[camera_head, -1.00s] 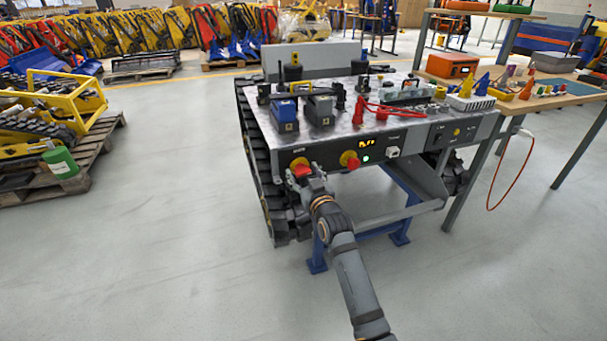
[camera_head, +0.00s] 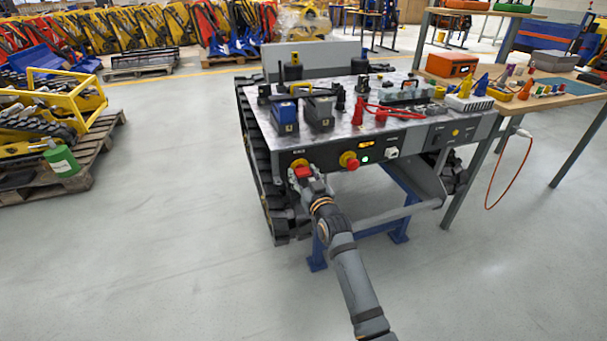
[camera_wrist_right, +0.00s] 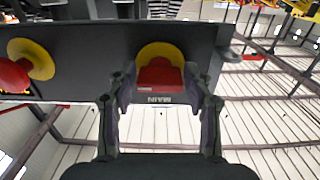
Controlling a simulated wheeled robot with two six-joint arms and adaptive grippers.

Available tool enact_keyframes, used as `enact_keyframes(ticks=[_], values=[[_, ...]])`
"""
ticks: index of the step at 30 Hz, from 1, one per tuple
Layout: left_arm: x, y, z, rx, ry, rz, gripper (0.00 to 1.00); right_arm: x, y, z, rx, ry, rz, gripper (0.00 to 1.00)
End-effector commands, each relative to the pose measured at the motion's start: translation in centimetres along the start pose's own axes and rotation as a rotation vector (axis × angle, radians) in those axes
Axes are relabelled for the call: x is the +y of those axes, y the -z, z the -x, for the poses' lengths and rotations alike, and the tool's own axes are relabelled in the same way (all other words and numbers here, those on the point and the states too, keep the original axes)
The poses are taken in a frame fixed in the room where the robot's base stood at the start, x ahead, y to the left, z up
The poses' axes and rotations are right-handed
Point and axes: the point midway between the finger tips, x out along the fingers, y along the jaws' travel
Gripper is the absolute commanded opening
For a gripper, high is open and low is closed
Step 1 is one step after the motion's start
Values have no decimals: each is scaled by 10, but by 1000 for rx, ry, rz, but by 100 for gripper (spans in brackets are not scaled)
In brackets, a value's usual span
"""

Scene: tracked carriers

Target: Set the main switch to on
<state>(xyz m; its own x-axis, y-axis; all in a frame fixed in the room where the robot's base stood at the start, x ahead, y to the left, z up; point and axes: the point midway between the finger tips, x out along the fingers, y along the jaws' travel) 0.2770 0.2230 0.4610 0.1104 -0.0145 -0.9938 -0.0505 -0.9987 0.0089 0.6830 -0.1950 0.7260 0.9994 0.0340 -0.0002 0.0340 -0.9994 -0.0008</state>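The main switch is a red handle (camera_wrist_right: 160,76) on a round yellow plate (camera_wrist_right: 160,50), beside an upside-down MAIN label in the right wrist view. In the head view the switch (camera_head: 301,171) is at the left of the carrier's dark front panel (camera_head: 328,155). The handle looks square to the panel. My left gripper is not in view.
A red knob on a yellow plate (camera_head: 349,160) sits right of the switch. The tracked carrier (camera_head: 262,190) stands on blue supports (camera_head: 317,255). The floor in front is clear.

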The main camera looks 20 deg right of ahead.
Motion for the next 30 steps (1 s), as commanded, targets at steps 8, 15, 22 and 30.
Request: enact_keyframes(ticks=[8,15,22,30], values=[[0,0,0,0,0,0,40,0,0,0,0,0,1,66],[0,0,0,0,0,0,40,0,-1,16,-1,0,1,66],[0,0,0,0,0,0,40,0,-2,72,-3,0,0,66],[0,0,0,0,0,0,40,0,-1,116,-1,0,0,66]])
